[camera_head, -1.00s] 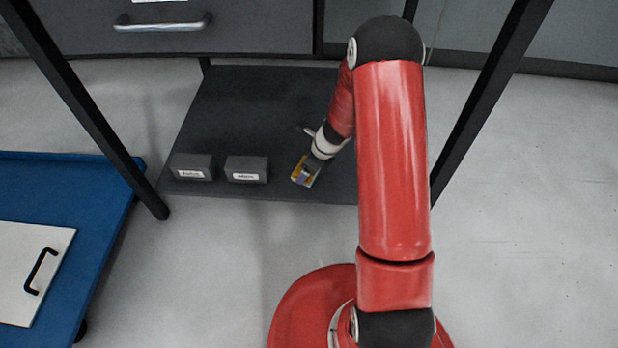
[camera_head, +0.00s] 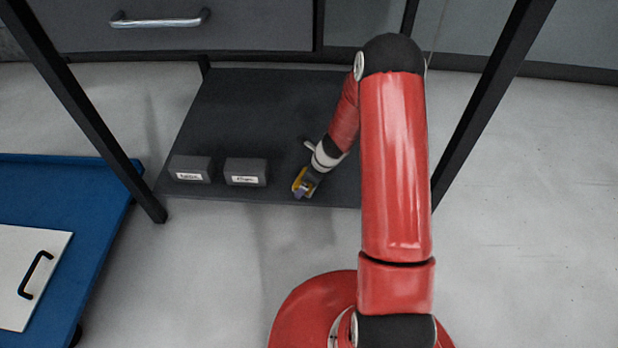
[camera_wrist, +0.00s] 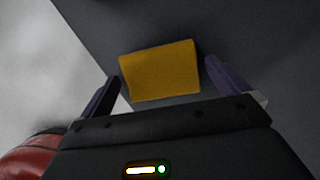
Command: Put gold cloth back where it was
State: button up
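The gold cloth (camera_wrist: 160,70) is a flat-sided, folded block in the wrist view, with a dark shadow close along its right edge; it seems to lie on the dark lower shelf (camera_head: 260,105). My gripper (camera_wrist: 163,70) is open, with its two purple fingers spread on either side of the cloth. The left fingertip is close to the cloth's edge, and a narrow gap shows at the right one. In the head view my gripper (camera_head: 304,187) is low at the shelf's front edge, and a small part of the gold cloth shows there, mostly hidden by the gripper.
Two dark labelled boxes, a left one (camera_head: 191,169) and a right one (camera_head: 246,172), stand on the shelf left of my gripper. Black table legs (camera_head: 85,115) rise on both sides. A blue cart (camera_head: 95,190) stands at left.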

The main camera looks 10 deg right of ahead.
jog(key=shift+r, duration=0.1)
jog(key=s+a+r+n+p, duration=0.1)
jog(key=s+r+n, duration=0.25)
jog(key=r, duration=0.65)
jog(key=s+r+n+t+p, duration=0.1)
jog(key=s+r+n, duration=0.3)
jog(key=r, duration=0.6)
jog(key=s+a+r+n+p, duration=0.1)
jog(key=s+r+n+p, duration=0.3)
jog(key=r, duration=0.7)
jog(key=s+r+n+t+h+b, duration=0.1)
jog(key=s+r+n, duration=0.4)
jog(key=s+n, duration=0.2)
jog(key=s+d+r+n+h+b, duration=0.1)
jog(key=s+r+n, duration=0.4)
jog(key=s, duration=0.5)
jog(key=n+h, duration=0.1)
jog(key=n, duration=0.1)
jog(key=shift+d+r+n+t, duration=0.2)
jog(key=shift+r+n+t, duration=0.05)
jog(key=shift+n+t, duration=0.15)
